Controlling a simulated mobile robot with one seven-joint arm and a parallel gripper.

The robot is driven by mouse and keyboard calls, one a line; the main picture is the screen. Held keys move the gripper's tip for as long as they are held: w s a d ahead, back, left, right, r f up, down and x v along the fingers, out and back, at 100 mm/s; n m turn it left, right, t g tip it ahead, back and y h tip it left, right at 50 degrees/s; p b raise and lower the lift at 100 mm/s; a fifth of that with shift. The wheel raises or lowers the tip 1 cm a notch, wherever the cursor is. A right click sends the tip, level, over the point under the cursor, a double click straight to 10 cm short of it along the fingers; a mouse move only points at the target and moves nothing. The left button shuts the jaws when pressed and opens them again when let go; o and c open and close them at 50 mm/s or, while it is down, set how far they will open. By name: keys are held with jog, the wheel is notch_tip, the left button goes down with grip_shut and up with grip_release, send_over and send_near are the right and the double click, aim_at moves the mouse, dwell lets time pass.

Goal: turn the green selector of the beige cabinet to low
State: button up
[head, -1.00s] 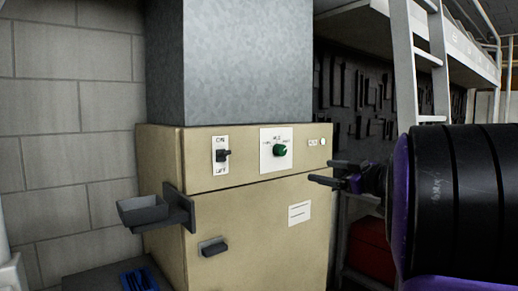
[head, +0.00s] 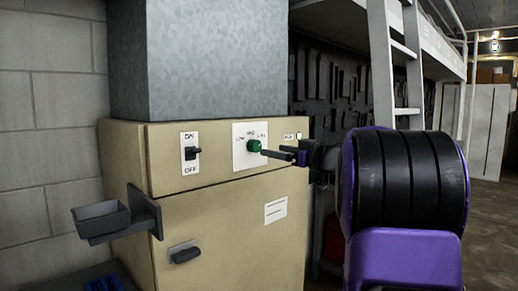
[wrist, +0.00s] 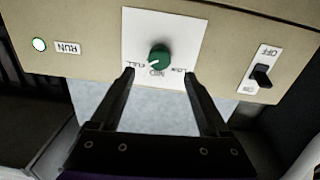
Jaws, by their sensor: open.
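The beige cabinet (head: 225,220) stands at the left of the head view. Its green selector (head: 253,146) sits on a white plate marked LOW, MED and FULL. In the wrist view the picture is upside down; the selector (wrist: 160,55) shows a pale mark on its lower left, towards the FULL lettering, and LOW is at the right. My gripper (wrist: 159,76) is open, its two fingers apart below and to either side of the selector. In the head view my gripper (head: 268,154) is just right of the selector, partly overlapping it; contact cannot be told.
An ON/OFF switch (head: 193,153) is left of the selector plate. A RUN lamp (wrist: 39,44) looks lit. A grey tray bracket (head: 115,218) and a dark handle (head: 185,252) stick out of the cabinet. A ladder (head: 390,60) stands behind my arm; open floor lies at the right.

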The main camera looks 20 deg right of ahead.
aim_at(258, 147)
jog(key=x, duration=0.8)
jog(key=shift+c, duration=0.3)
grip_shut()
